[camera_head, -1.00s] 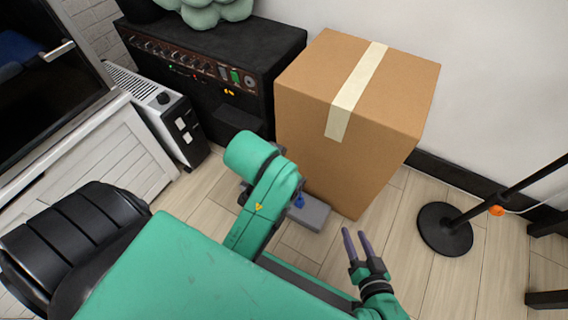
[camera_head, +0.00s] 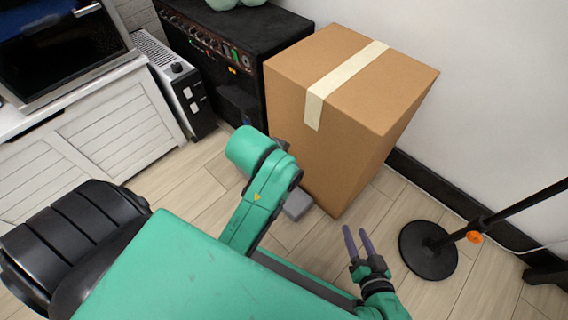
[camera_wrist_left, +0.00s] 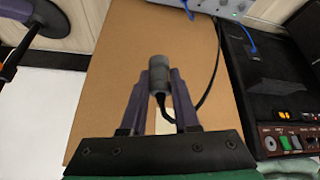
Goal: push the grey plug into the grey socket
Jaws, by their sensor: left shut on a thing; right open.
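The grey plug (camera_wrist_left: 158,72), a short cylinder with a black cable, is held between the fingers of my left gripper (camera_wrist_left: 160,85) in the left wrist view. The gripper is shut on it. A grey box (camera_wrist_left: 222,8) with small round fittings and blue cables shows at that view's top edge, apart from the plug. I cannot tell which fitting is the grey socket. In the head view the grey box (camera_head: 298,205) is mostly hidden behind my left arm, as are the plug and left gripper. My right gripper (camera_head: 356,241) is open and empty over the floor.
A tall cardboard box (camera_head: 335,130) stands beside the grey box. A black amplifier (camera_head: 235,60) and white heater (camera_head: 182,85) are at the back left. A stand with a round black base (camera_head: 428,262) is at the right. Floor between is clear.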

